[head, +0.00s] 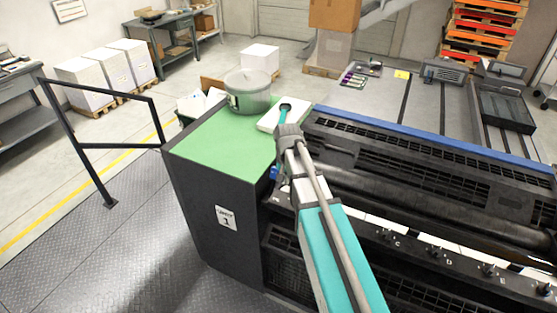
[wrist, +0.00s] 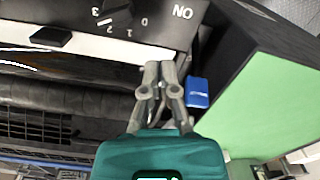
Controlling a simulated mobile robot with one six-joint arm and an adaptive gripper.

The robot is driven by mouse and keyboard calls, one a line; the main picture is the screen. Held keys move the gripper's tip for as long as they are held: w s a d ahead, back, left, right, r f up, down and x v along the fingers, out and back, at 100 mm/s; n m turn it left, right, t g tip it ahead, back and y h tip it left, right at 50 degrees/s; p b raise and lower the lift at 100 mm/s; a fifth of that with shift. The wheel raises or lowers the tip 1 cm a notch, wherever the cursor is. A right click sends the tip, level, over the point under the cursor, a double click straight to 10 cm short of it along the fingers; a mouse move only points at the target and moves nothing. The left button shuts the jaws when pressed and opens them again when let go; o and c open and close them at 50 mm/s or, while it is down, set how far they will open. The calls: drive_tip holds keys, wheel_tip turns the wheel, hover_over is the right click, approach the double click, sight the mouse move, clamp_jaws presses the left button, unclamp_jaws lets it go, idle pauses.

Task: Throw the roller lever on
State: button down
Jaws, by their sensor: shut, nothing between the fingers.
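A blue block with small white lettering (wrist: 197,92), which looks like the roller lever's handle, shows just right of my fingers in the wrist view. In the head view a bit of blue (head: 274,172) shows at the left edge of my arm, by the end of the press unit. My gripper (wrist: 159,67) is shut and empty, its tips together beside the blue block. A small gap seems to lie between them; contact cannot be told. An upside-down "ON" label (wrist: 182,12) is on the dark panel above. In the head view my arm hides the fingers.
A black dial knob (wrist: 115,15) with numbers sits on the panel. A black railing (head: 100,145) stands farther left over open floor.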

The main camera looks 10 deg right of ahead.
drive_tip(key=w+r+m+p, duration=0.3)
drive_tip(key=w+r+p, duration=0.2)
drive_tip(key=w, duration=0.6)
drive_tip(key=shift+w+r, duration=0.15)
drive_tip(key=shift+r, duration=0.5)
drive_tip(key=shift+f, duration=0.1)
drive_tip(key=b, duration=1)
hover_over(273, 185)
drive_tip(key=w+d, duration=0.3)
drive_tip(key=w, duration=0.1)
wheel_tip(273, 185, down, 10)
drive_tip(key=shift+s, duration=0.15)
drive_tip(key=shift+s+d, duration=0.1)
drive_tip(key=shift+s, duration=0.1)
